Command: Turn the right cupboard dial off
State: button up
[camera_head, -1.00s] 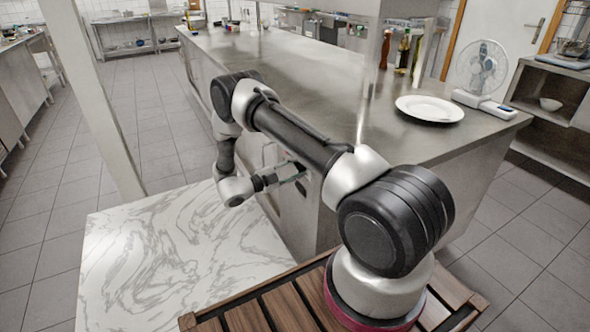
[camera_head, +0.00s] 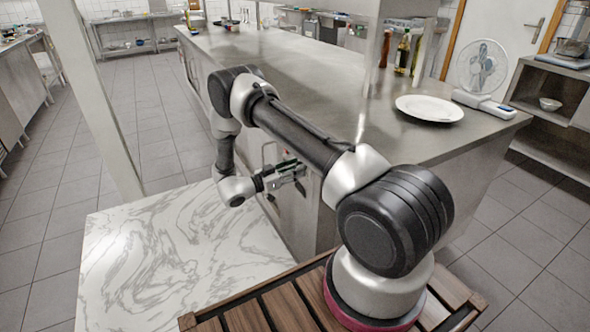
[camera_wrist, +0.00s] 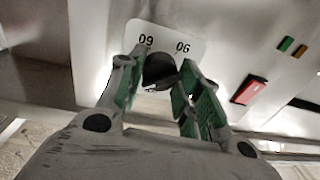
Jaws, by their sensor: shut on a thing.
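A black round dial (camera_wrist: 159,70) sits on a white plate (camera_wrist: 178,42) marked 09 and 06 on the metal cupboard front. The wrist view is tilted. My gripper (camera_wrist: 163,75) has its green-padded fingers on both sides of the dial and is shut on it. In the head view my gripper (camera_head: 292,170) is at the side of the steel counter (camera_head: 300,215), and the dial cannot be made out there.
A red switch (camera_wrist: 249,90) and small green (camera_wrist: 286,44) and orange (camera_wrist: 300,51) lights are right of the dial. On the countertop are a white plate (camera_head: 429,108), bottles (camera_head: 403,52) and a fan (camera_head: 482,66). A marble-patterned slab (camera_head: 165,265) lies below.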

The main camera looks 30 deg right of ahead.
jog(key=n, duration=1.1)
jog(key=shift+y, duration=0.4)
jog(key=o, duration=1)
jog(key=shift+o, duration=0.2)
jog(key=a, duration=1.2)
jog(key=shift+s+r, duration=0.25)
jog(key=shift+s, duration=0.1)
